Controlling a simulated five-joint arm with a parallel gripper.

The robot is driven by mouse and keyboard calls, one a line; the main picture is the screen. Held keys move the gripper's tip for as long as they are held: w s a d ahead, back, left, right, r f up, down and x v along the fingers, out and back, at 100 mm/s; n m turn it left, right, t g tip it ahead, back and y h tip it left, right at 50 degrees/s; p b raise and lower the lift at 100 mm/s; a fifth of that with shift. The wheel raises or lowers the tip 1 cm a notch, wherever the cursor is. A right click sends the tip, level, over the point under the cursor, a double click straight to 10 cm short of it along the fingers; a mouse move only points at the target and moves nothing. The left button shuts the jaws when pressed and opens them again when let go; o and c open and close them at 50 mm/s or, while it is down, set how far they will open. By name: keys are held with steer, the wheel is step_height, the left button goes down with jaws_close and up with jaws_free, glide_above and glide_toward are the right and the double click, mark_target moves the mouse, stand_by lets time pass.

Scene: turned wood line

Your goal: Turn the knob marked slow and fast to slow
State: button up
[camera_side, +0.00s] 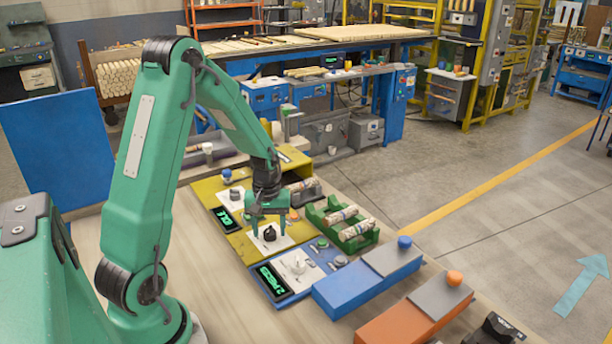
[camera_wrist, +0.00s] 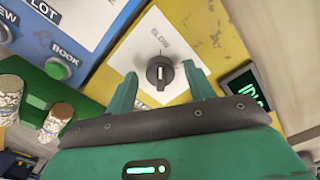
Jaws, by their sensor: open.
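The black knob (camera_wrist: 160,72) sits on a white plate (camera_wrist: 133,52) on a yellow panel (camera_wrist: 215,35). The word SLOW is legible on the plate, above the knob in the wrist view; FAST is not visible. The knob's ridge runs nearly up and down in that view, with a pale mark on it; which end points is hard to tell. My open gripper (camera_wrist: 160,76) has one finger on each side of the knob, with gaps visible. In the side view my gripper (camera_side: 268,218) points down over the same knob (camera_side: 270,234).
A blue panel (camera_wrist: 88,22) with a white dial plate adjoins the yellow one. A green rack (camera_side: 365,239) holding turned wood pieces (camera_side: 342,215) stands close by. A lit display (camera_wrist: 247,88) lies beside the knob plate. Blue (camera_side: 345,292) and orange (camera_side: 395,322) boxes stand nearer the camera.

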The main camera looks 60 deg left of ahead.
mark_target(270, 230)
steer(key=shift+r, duration=3.7)
steer(key=shift+d+r, duration=0.25)
steer(key=s+d+r+m+t, duration=0.2)
steer(key=s+d+r+m, duration=0.3)
steer(key=d, duration=0.4)
steer(key=s+d+r+m+t, duration=0.3)
steer(key=s+d+r+m, duration=0.3)
steer(key=d+r, duration=0.3)
steer(key=shift+s+r+m+t, duration=0.15)
steer(key=shift+r+m+t, duration=0.15)
steer(key=shift+m, duration=0.1)
